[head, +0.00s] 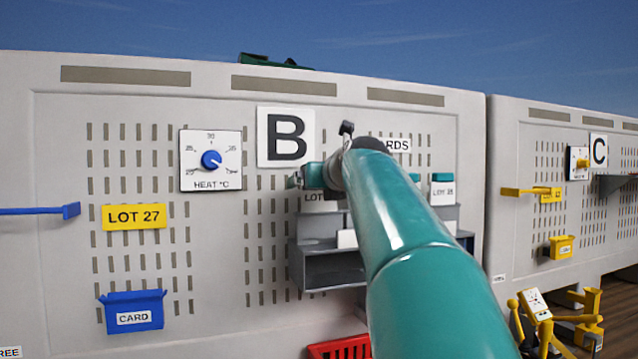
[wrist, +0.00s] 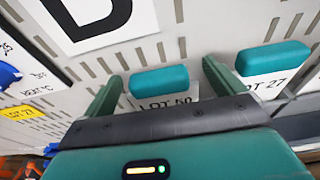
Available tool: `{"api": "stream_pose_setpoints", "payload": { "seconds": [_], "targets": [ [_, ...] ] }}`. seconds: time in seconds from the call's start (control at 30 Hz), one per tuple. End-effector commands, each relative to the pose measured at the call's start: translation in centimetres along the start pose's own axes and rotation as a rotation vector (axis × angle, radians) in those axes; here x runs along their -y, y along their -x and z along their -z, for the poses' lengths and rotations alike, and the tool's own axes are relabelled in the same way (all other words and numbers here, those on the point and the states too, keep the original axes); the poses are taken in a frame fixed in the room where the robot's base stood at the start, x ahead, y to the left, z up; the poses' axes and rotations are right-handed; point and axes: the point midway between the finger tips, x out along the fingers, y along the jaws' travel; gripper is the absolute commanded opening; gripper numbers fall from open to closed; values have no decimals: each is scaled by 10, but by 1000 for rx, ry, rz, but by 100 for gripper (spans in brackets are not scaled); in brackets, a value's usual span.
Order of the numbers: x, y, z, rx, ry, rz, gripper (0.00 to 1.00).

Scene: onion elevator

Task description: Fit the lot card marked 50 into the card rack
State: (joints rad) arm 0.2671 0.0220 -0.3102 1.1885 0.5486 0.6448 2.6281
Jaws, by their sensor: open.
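The lot card marked 50 (wrist: 176,98) shows in the wrist view, a white card with a teal grip on top. My gripper (wrist: 163,84) is open, with one finger on either side of that teal grip; whether they touch it cannot be told. In the head view my gripper (head: 308,177) is at the grey tiered shelf (head: 335,270) under a sign ending in "RDS". A white card (head: 318,200) reading "LOT" shows just below it, its number hidden. A blue holder labelled CARD (head: 133,310) hangs on the left of the panel, with no card visible in it.
Another teal-gripped card, LOT 27 (wrist: 275,72), stands close to the right finger. A heat dial (head: 211,160), a yellow LOT 27 sign (head: 134,216) and a blue bar (head: 40,210) are on the left. A red crate (head: 340,348) is below. My arm hides part of the shelf.

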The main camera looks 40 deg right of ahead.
Motion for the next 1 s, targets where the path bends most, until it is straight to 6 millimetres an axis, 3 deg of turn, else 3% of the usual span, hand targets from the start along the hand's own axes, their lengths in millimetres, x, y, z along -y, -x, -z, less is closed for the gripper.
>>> {"api": "stream_pose_setpoints", "payload": {
  "seconds": [0.17, 0.37, 0.7, 1.0],
  "targets": [
    [0, 1, -4, 1, 1, 1, 94],
    [0, 32, -5, 3, -1, 0, 94],
    [0, 102, -5, 2, 0, 1, 94],
    [0, 122, -4, 0, 0, 0, 94]
  ]
}}
